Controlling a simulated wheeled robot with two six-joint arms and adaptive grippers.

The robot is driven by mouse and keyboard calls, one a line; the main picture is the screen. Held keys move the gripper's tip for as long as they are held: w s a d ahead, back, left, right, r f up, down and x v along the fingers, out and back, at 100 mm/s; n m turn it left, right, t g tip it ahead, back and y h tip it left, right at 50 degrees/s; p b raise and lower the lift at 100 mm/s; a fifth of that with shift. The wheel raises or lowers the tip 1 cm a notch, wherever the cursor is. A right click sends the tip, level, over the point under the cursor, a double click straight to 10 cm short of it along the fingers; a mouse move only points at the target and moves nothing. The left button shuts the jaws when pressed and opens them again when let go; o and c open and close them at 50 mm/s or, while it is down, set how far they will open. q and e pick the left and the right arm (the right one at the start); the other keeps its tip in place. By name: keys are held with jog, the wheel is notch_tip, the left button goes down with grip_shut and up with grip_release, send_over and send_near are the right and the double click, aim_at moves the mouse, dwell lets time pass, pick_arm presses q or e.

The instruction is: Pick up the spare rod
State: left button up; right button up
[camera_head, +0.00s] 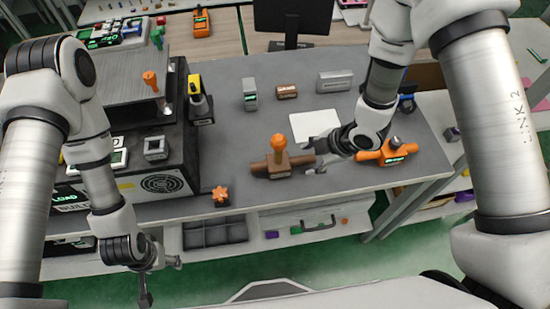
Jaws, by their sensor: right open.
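No part is clearly marked as the spare rod. A brown block with a horizontal brown bar (268,167) and an upright orange-knobbed lever (279,146) sits near the front edge of the grey table. My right gripper (312,160) is open at the right end of that bar; I cannot tell whether it touches it. An orange fixture (378,154) with a sideways bar lies to the right, partly behind my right wrist. My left gripper (160,278) hangs low in front of the table, away from these things, and its opening is unclear.
A dark machine housing (150,184) with an orange-knobbed lever (151,82) stands at the left. An orange star knob (221,196) is at the front edge. A white sheet (315,125) lies behind the brown fixture. Small blocks and a monitor (291,18) are farther back.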

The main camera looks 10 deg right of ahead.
aim_at(304, 159)
jog(key=x, duration=0.2)
jog(key=w+x, duration=0.1)
jog(key=x, duration=0.1)
jog(key=shift+p, duration=0.4)
jog(key=shift+d+f, duration=0.1)
jog(key=shift+d, duration=0.1)
jog(key=shift+s, duration=0.2)
jog(key=c, duration=0.6)
grip_shut()
jog(key=shift+w+r, duration=0.1)
jog(key=shift+r, duration=0.15)
